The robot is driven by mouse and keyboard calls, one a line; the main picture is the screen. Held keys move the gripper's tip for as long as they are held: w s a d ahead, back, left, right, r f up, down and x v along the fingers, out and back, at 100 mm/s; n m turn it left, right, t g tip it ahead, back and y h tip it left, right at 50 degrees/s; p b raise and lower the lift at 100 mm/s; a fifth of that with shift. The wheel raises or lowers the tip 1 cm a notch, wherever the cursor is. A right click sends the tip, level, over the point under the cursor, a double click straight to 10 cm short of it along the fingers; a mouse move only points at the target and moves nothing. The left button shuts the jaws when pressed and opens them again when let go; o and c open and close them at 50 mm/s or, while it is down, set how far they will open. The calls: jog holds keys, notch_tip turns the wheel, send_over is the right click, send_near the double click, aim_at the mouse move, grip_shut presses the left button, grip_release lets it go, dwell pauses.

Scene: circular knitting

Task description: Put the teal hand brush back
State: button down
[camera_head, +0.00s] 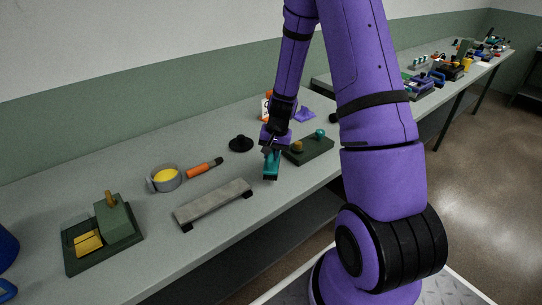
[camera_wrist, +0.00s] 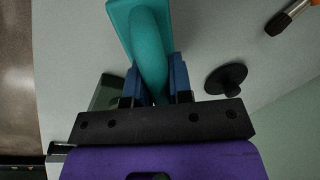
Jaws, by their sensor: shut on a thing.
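The teal hand brush (camera_head: 270,168) is in my gripper (camera_head: 272,150), over the bench near its front edge. In the wrist view the brush's teal handle (camera_wrist: 149,45) passes between the two blue fingers of my gripper (camera_wrist: 157,82), which are shut on it. A teal block-like part shows behind the handle there. The bristles are hidden in the wrist view. I cannot tell whether the brush touches the bench top.
A long grey bar on dark feet (camera_head: 213,203) lies to the left. A dark green base with knobs (camera_head: 310,152) is just right. A black disc with a knob (camera_head: 241,144), an orange-handled brush (camera_head: 204,167) and a round tin (camera_head: 165,179) stand behind and left.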

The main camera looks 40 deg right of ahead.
jog(key=shift+s+a+f, duration=0.1)
jog(key=shift+s+f, duration=0.05)
jog(key=shift+f, duration=1.1)
jog(key=shift+f, duration=0.1)
jog(key=c, duration=1)
grip_release()
